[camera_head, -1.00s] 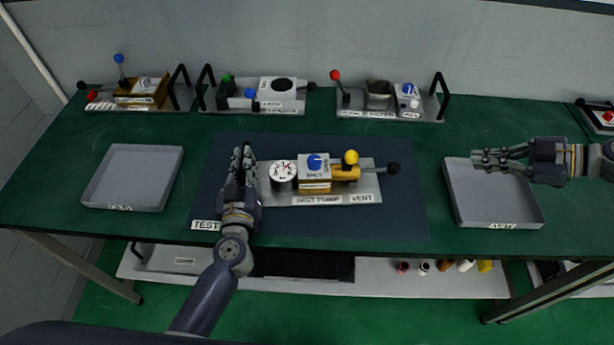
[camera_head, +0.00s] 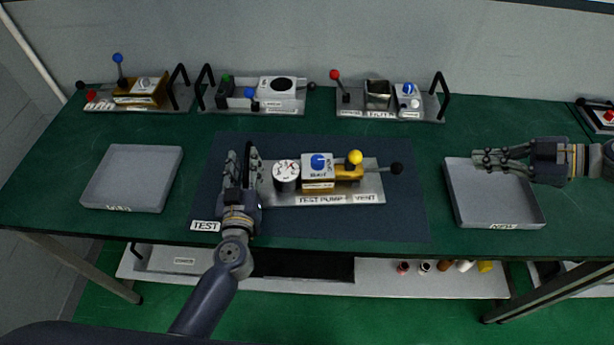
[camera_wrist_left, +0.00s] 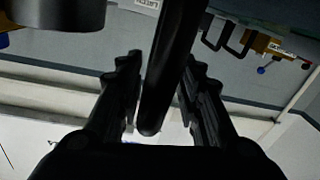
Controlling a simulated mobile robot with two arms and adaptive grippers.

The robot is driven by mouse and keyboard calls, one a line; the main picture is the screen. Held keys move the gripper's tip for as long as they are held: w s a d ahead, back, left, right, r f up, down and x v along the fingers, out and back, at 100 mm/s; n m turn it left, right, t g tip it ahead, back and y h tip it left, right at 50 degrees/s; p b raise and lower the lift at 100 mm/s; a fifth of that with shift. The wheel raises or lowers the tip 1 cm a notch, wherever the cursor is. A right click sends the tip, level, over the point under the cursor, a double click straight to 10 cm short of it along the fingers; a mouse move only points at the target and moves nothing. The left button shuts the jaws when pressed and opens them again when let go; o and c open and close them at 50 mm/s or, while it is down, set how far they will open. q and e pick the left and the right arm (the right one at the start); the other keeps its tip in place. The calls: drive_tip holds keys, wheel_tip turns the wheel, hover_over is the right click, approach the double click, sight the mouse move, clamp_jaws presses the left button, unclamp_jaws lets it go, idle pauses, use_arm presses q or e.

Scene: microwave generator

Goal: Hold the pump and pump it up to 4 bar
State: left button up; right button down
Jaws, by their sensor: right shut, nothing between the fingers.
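The test pump (camera_head: 345,190) is a grey plate on the dark mat. It carries a round white gauge (camera_head: 286,171), a blue knob (camera_head: 318,161), a yellow-topped brass part (camera_head: 354,158) and a black-knobbed lever (camera_head: 394,169) at right. The gauge reading is too small to tell. My left gripper (camera_head: 241,165) is at the pump's left end with its fingers spread. In the left wrist view a black bar (camera_wrist_left: 166,85), apparently the pump's handle, lies between the fingers, which look parted around it. My right gripper (camera_head: 489,158) is shut and empty above the right tray.
Grey trays stand at left (camera_head: 133,178) and right (camera_head: 515,212) of the dark mat (camera_head: 300,228). Several other devices with levers and black handles line the back of the green table, such as the one with a red-topped lever (camera_head: 425,103). Bare green table lies between them and the mat.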

use_arm(q)
drive_tip(key=s, duration=0.8)
drive_tip(key=s+d, duration=0.1)
drive_tip(key=s, duration=0.2)
drive_tip(key=shift+s, duration=0.4)
